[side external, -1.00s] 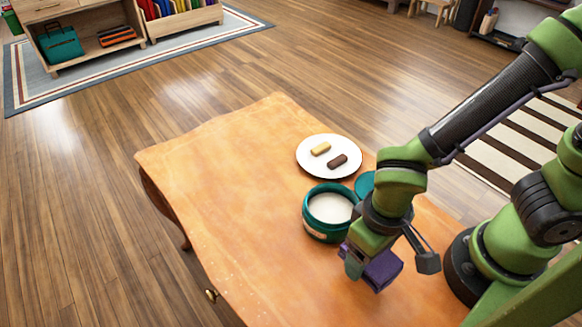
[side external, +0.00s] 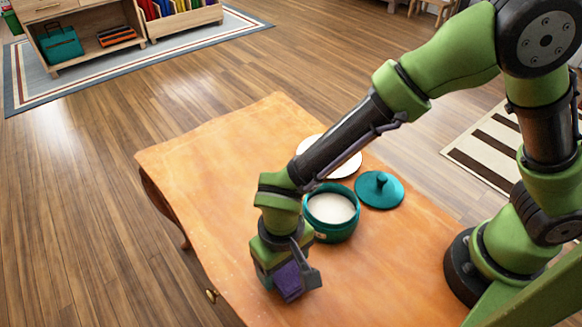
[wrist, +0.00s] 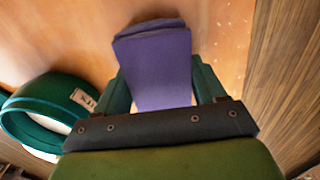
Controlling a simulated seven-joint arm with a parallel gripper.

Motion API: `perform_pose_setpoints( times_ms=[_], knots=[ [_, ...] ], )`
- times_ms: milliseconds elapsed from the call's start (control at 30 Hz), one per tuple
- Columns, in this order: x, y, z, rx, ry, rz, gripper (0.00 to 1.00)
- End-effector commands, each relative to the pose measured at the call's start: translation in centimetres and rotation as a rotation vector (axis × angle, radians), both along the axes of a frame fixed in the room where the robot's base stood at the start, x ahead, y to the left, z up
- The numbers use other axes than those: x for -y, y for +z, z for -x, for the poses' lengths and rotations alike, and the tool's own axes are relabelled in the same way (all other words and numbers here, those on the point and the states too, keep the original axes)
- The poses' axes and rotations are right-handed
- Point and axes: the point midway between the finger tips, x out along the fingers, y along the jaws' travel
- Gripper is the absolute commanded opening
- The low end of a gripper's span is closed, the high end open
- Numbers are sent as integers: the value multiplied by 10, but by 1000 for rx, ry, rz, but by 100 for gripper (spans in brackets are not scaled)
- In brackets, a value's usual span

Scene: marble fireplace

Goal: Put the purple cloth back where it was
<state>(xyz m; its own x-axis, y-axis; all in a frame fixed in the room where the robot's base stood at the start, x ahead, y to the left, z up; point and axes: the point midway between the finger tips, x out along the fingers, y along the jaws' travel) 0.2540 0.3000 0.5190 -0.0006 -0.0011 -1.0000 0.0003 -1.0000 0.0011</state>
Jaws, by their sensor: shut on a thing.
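The purple cloth (side external: 289,281) is a folded block low over the front part of the wooden table. In the wrist view the cloth (wrist: 155,68) sits between the two teal fingers of my gripper (wrist: 160,88). My gripper (side external: 277,280) is shut on it and points down in the side view. I cannot tell whether the cloth touches the table top. The gripper partly hides the cloth in the side view.
A teal jar (side external: 331,228) with white contents stands open just right of my gripper. Its teal lid (side external: 379,190) lies behind it. A white plate (side external: 345,168) is partly hidden by my arm. The table's left part (side external: 215,170) is clear.

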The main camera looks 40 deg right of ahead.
Motion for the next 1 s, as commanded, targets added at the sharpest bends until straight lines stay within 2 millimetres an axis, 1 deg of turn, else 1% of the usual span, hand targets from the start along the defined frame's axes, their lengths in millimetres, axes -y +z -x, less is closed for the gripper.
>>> perform_pose_setpoints(
  times_ms=[400, 433, 567, 867, 967, 1000],
  knots=[
    [0, -6, 0, 1, 0, 0, 46],
    [0, -5, 0, 1, 0, -1, 74],
    [0, -5, 0, 1, 0, -1, 94],
    [0, -4, 0, 1, 0, -1, 95],
    [0, 3, 0, 2, 0, -2, 95],
    [-1, 8, -1, 3, 0, -4, 95]
  ],
)
